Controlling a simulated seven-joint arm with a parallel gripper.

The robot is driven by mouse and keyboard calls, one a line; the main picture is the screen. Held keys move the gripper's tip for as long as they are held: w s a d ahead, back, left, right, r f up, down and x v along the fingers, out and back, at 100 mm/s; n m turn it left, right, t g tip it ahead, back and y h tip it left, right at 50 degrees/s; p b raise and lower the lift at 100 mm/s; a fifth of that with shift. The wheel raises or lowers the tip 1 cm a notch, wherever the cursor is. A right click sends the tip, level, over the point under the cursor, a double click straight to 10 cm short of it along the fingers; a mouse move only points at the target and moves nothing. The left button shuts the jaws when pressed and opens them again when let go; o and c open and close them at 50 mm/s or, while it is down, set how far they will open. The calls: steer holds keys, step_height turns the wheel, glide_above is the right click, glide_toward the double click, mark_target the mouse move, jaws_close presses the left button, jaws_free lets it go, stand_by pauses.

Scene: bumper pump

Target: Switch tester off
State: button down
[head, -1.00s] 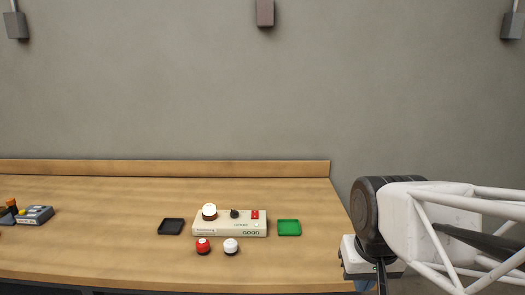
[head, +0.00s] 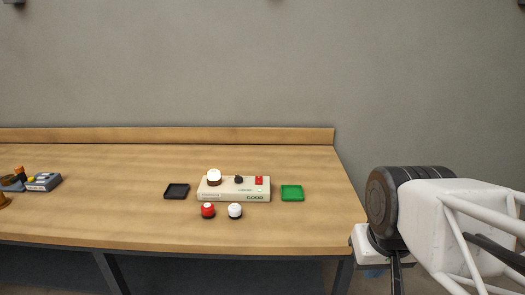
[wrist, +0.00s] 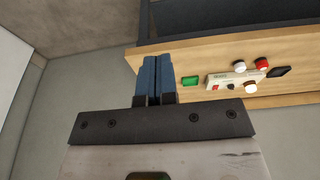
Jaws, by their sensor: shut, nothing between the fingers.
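The tester (head: 233,189) is a cream box on the wooden table, with a white-topped round button on a brown base (head: 214,178), a black knob (head: 238,179) and a red switch (head: 259,180) on top. The word GOOD shows on its front. The switch's position is too small to tell. In the wrist view the tester (wrist: 222,84) lies right of the fingers, seen upside down. My gripper (wrist: 154,62) has its blue fingers together with nothing between them. It is well apart from the tester, off to the table's right end; in the head view my arm covers that side.
A black tray (head: 176,191) lies left of the tester and a green tray (head: 292,193) right of it. A red button (head: 208,210) and a white button (head: 235,210) stand in front. Other devices (head: 42,182) sit at the far left. Table between is clear.

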steer(key=w+a+r+n, duration=0.1)
steer(key=w+r+n, duration=0.1)
steer(key=w, duration=0.5)
steer(key=w+a+r+n, duration=0.1)
steer(key=w+r+n, duration=0.15)
steer(key=w, duration=0.45)
steer(key=n+g, duration=0.1)
steer(key=n, duration=1.3)
glide_above(259, 178)
steer(key=s, duration=0.2)
step_height(259, 178, down, 11)
steer(key=shift+w+m, duration=0.1)
steer(key=shift+m, duration=0.15)
steer(key=f, duration=0.4)
steer(key=w+f, duration=0.1)
steer(key=f, duration=0.8)
steer(key=shift+w+f, duration=0.3)
steer(key=shift+f, duration=0.05)
